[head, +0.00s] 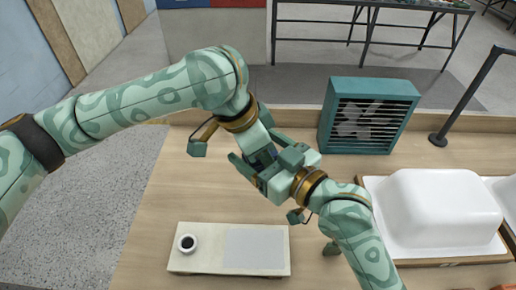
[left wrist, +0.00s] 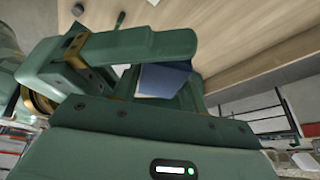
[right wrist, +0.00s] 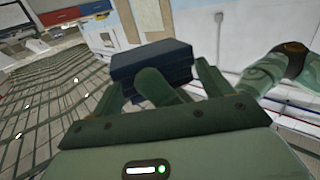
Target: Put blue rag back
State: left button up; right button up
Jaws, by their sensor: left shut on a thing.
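The blue rag is a small dark blue folded block (head: 263,157), held above the wooden table between my two grippers. In the left wrist view it is a blue piece (left wrist: 163,80) between the green jaws. In the right wrist view it is a layered dark blue block (right wrist: 152,62) just beyond the fingers. My left gripper (head: 258,158) is shut on the rag. My right gripper (head: 277,170) meets it from the lower right, with its fingers close to the rag. Overlapping green parts hide whether the right jaws grip it.
A teal fan box (head: 370,85) stands at the back. A white tub shell (head: 440,205) sits in a tray at right. The table's left middle is clear.

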pick_arm(q)
jog(key=shift+w, duration=0.15)
pick_arm(e)
jog(key=shift+s+a, duration=0.2)
jog(key=shift+c, duration=1.4)
pick_arm(q)
jog(key=o, duration=1)
jog(key=shift+o, duration=0.2)
jog(key=shift+r, duration=0.1)
